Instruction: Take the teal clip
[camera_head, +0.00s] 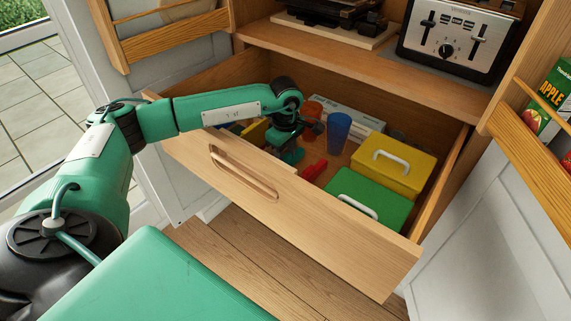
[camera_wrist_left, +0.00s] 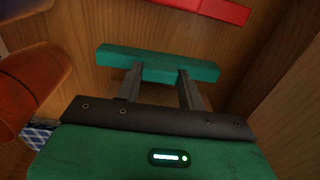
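The teal clip (camera_wrist_left: 158,62) lies on the wooden drawer floor, crosswise just beyond my left fingertips in the left wrist view. In the head view a bit of the clip (camera_head: 292,156) shows beneath my left gripper (camera_head: 284,142), which points down into the open drawer. In the left wrist view the two fingers of my left gripper (camera_wrist_left: 159,80) are apart, and their tips are at the clip's near edge. I cannot tell whether they touch it. My right gripper is not in view.
The open drawer (camera_head: 330,227) holds a red block (camera_head: 315,170), an orange cup (camera_head: 312,110), a blue cup (camera_head: 338,131), a yellow box (camera_head: 396,168) and a green box (camera_head: 370,197). The orange cup stands close left of my gripper in the wrist view. A toaster (camera_head: 455,42) is above.

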